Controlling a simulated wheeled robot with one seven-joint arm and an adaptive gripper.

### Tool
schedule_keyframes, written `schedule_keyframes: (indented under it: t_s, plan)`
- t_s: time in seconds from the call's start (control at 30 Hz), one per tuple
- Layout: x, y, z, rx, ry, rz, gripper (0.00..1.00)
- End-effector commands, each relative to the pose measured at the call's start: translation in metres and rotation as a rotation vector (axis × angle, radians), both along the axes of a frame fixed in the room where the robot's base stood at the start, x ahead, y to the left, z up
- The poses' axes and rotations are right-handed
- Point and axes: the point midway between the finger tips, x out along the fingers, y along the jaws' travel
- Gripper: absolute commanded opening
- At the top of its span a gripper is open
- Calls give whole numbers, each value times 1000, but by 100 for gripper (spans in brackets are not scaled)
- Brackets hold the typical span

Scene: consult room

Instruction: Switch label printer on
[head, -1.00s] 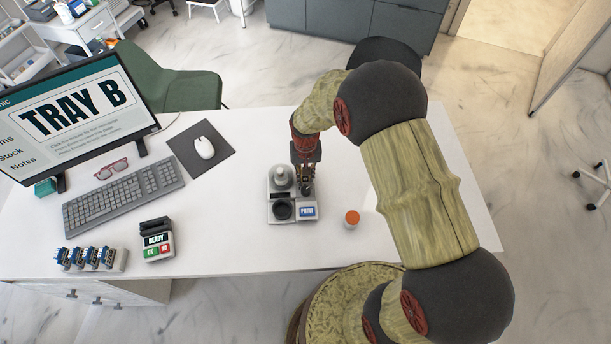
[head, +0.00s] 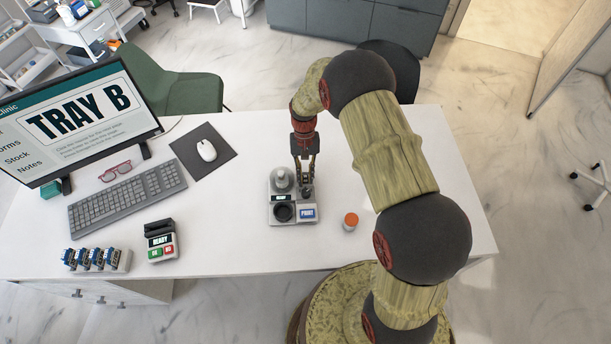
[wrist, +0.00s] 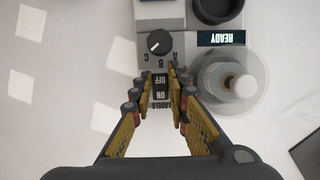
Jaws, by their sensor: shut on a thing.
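My gripper (head: 306,188) reaches down to the printer's far right part. In the wrist view, my gripper (wrist: 164,84) has its fingers on either side of the LABELS switch (wrist: 160,89), marked OFF and ON, and is shut on it. The fingers partly hide the switch, so I cannot tell its lever position. The printer's display (wrist: 221,38) is lit and reads READY. A dial (wrist: 159,42) marked A, B, C is beside the switch.
A card terminal (head: 160,241), keyboard (head: 128,198), mouse (head: 206,151) and monitor (head: 80,115) are to the left. The desk right of the bottle is clear.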

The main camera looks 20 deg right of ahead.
Motion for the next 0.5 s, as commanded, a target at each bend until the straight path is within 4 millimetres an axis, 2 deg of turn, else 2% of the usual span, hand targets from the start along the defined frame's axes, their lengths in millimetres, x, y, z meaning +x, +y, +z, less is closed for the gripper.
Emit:
schedule_keyframes:
  t_s: [0.27, 0.3, 0.4, 0.5]
  plan:
    - [0, 0, 0, 0, 1, 0, 0]
    - [0, 0, 0, 0, 1, 0, 18]
    - [0, 0, 0, 0, 1, 0, 24]
    - [0, 0, 0, 0, 0, 0, 24]
